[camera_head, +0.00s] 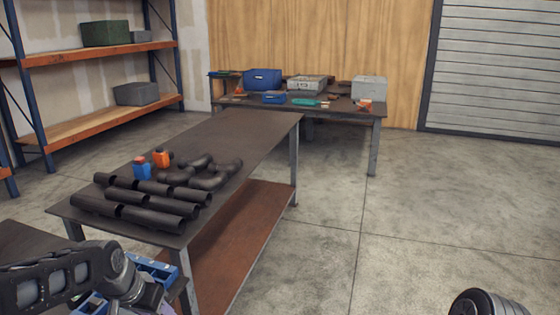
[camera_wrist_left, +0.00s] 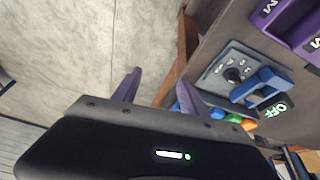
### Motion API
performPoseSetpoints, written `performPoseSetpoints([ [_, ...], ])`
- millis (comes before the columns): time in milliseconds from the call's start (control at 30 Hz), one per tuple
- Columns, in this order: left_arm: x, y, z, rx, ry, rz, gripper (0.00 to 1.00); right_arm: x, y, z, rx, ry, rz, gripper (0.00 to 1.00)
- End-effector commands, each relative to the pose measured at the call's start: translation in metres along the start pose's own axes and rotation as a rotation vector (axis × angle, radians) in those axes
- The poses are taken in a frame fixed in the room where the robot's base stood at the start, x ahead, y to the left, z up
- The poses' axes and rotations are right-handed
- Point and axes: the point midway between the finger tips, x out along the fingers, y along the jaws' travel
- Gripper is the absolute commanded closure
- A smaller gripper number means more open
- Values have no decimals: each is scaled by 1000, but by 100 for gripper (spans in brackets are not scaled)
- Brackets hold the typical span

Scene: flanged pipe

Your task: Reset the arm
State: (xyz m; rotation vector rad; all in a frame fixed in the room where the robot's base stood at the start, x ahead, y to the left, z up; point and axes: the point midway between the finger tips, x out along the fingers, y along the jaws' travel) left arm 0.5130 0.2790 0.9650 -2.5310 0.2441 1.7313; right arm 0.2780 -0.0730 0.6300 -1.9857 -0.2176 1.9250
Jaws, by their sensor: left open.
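My left arm (camera_head: 110,272) comes in at the lower left of the head view, beside the near end of the dark table (camera_head: 245,130). Its jaws are not clear there. In the left wrist view my left gripper (camera_wrist_left: 158,90) shows two purple fingers spread apart with nothing between them. My right gripper is in neither view.
Several black pipes (camera_head: 150,215) and elbows (camera_head: 215,178) lie on the table. Blue bins (camera_head: 152,268) sit by my left arm.

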Motion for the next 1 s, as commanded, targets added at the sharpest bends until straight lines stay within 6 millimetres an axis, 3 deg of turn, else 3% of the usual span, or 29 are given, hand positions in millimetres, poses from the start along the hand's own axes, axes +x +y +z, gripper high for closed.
performPoseSetpoints([
  [167,76,47,3,-74,81,76,49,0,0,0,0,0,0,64],
  [233,118,74,21,-129,95,116,49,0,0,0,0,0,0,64],
  [367,188,126,84,-246,72,178,49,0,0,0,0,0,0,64],
  [400,204,141,109,-280,49,191,49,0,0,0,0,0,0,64],
  [500,231,174,174,-341,-29,214,49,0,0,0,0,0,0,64],
  [600,242,199,233,-367,-129,232,49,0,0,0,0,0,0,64],
  [733,244,222,286,-369,-246,257,49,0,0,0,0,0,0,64],
  [833,246,230,305,-370,-290,268,49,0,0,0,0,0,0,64],
  [1000,247,231,310,-374,-302,269,49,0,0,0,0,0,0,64],
])
